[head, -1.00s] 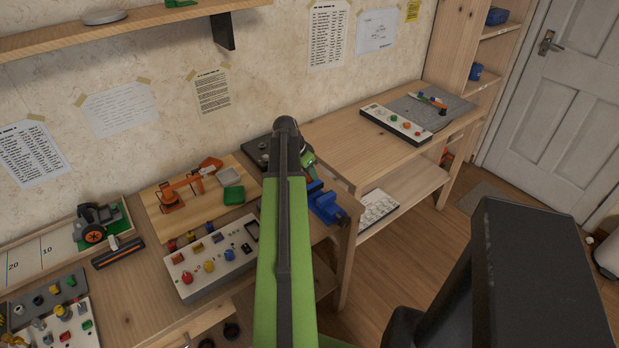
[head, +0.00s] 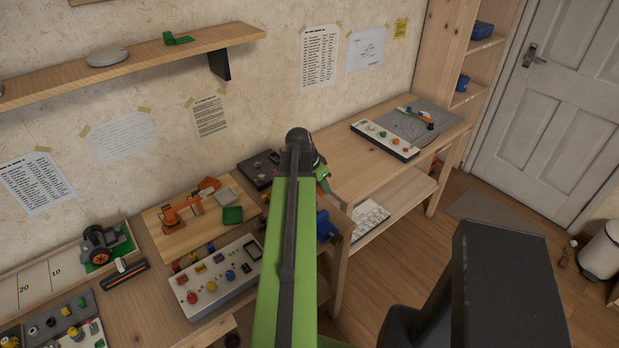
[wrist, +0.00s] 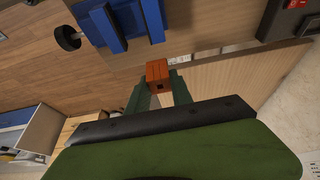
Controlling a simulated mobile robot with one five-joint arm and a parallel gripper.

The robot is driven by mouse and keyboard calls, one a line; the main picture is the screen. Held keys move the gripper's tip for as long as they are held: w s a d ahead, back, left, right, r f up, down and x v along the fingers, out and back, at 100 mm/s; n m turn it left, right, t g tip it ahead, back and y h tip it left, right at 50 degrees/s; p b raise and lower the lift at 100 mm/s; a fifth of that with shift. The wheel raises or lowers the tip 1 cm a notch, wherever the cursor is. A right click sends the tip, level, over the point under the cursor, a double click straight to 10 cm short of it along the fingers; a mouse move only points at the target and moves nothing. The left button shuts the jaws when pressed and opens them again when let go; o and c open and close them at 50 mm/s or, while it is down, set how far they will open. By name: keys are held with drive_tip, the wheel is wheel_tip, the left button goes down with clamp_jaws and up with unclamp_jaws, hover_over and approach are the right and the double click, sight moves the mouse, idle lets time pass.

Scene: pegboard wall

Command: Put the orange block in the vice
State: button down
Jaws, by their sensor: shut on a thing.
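The orange block (wrist: 157,70) is between the two dark green fingers of my gripper (wrist: 159,88) in the wrist view. The gripper is shut on it and holds it at the fingertips. The blue vice (wrist: 112,22) is at the upper left of the wrist view, apart from the block. In the head view the vice (head: 327,228) is at the right end of the near bench, partly hidden by my green arm. The block cannot be made out in the head view, and my gripper is mostly hidden there behind the arm.
A white control panel (head: 213,277) with coloured knobs and a wooden board (head: 168,238) with an orange model arm and green tray lie left of my arm. A second bench (head: 345,152) carries another panel (head: 384,140). A shelf (head: 150,62) is on the wall.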

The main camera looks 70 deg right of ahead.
drive_tip(key=s+r, duration=0.1)
drive_tip(key=s+a+p, duration=0.1)
drive_tip(key=shift+s+a+r, duration=0.1)
drive_tip(key=shift+s+r, duration=0.25)
idle(0.4)
